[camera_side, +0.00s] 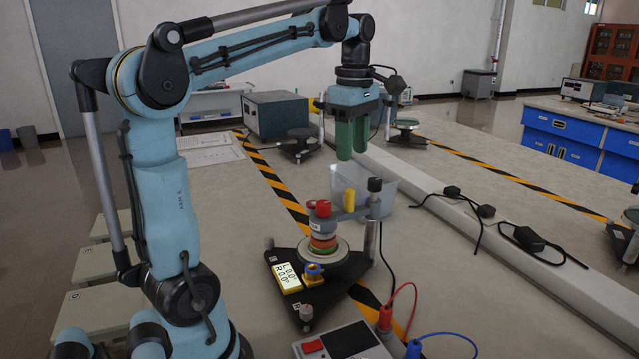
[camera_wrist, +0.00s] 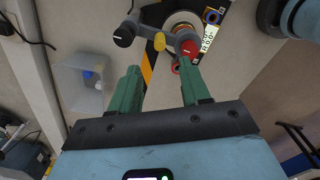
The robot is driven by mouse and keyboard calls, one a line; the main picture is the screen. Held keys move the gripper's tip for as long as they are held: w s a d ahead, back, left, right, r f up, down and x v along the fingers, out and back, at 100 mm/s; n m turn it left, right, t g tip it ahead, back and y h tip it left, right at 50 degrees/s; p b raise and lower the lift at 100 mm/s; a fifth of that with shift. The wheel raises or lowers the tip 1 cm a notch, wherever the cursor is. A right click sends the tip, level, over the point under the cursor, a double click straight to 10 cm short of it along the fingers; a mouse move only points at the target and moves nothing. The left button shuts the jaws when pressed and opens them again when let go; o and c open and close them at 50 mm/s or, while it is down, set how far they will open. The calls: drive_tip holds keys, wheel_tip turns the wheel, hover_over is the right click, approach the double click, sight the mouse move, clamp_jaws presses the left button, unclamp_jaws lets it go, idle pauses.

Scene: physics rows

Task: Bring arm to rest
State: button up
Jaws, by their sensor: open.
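My gripper (camera_side: 351,139) has green fingers pointing down and hangs in the air above the bench, above and behind the apparatus. In the wrist view my gripper (camera_wrist: 160,85) has its two green fingers apart with nothing between them. The apparatus (camera_side: 324,243) stands on a black base, with a red knob (camera_side: 323,208), a yellow cylinder (camera_side: 349,199) and a stack of coloured discs. The wrist view also shows the red knob (camera_wrist: 190,49) and the yellow cylinder (camera_wrist: 159,41) beyond the fingertips. My fingers look clear of them.
A translucent bin (camera_side: 388,190) stands behind the apparatus; in the wrist view the bin (camera_wrist: 66,88) holds small blue and white things. A white cable duct (camera_side: 470,232) runs along the right. A control box (camera_side: 345,343) with red and blue leads sits in front.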

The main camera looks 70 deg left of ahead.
drive_tip(key=shift+r, duration=0.45)
drive_tip(key=s+d+f+m+t, duration=0.2)
drive_tip(key=d+f+m, duration=0.5)
drive_tip(key=m, duration=0.4)
drive_tip(key=s+d+f+m+t, duration=0.2)
drive_tip(key=d+f+m+t, duration=0.3)
drive_tip(key=d+f+m, duration=0.3)
drive_tip(key=m, duration=0.4)
drive_tip(key=shift+f+m, duration=0.15)
drive_tip(key=shift+m, duration=0.15)
